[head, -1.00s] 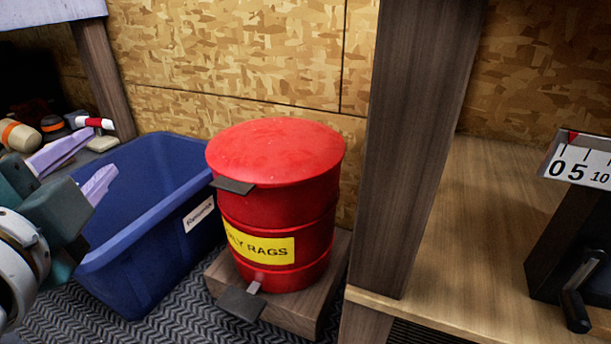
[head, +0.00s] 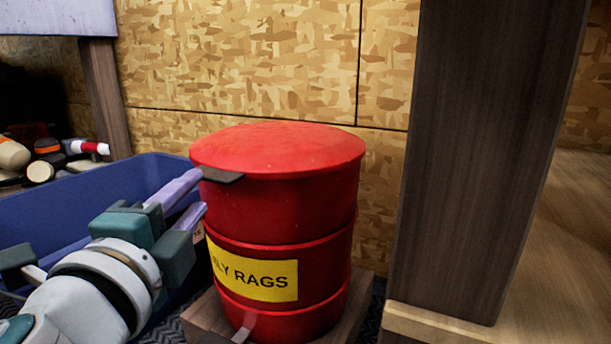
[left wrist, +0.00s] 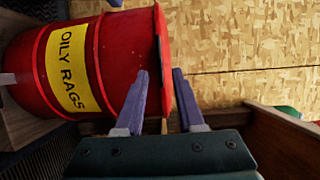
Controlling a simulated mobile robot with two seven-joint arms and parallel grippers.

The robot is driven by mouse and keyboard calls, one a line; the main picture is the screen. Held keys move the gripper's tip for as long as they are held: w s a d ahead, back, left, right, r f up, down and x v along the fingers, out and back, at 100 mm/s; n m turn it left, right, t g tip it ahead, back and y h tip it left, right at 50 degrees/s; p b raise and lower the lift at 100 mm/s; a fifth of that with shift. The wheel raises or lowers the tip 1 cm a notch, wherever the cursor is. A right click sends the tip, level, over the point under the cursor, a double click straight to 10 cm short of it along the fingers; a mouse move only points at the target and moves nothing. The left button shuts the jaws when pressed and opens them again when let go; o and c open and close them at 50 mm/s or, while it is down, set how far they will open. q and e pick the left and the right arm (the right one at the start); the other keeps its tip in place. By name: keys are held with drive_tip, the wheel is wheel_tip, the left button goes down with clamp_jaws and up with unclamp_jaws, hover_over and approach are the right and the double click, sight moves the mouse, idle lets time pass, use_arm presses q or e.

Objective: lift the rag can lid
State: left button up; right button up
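The red rag can (head: 325,215) stands upright with its red, slightly domed lid (head: 280,145) closed on top. A dark flat tab (head: 222,175) sticks out from the lid's left front edge. The yellow "OILY RAGS" label shows on the can in the left wrist view (left wrist: 67,65). My left gripper (head: 201,192) is at the can's left side, close to the tab. In the left wrist view its two purple fingers (left wrist: 159,73) are apart, one on each side of the tab's level. Nothing is held; whether a finger touches the can is unclear. My right gripper is not in view.
The can stands on a wooden block (head: 357,310). A blue bin (head: 45,205) is to the left, partly behind my left arm. A chipboard wall (head: 240,60) is behind.

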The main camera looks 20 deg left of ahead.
sight(207, 179)
use_arm(q)
drive_tip(key=x, duration=0.5)
drive_tip(key=shift+w+a+b, duration=0.15)
drive_tip(key=shift+w+b, duration=0.1)
drive_tip(key=shift+b, duration=0.1)
clamp_jaws()
idle(1.1)
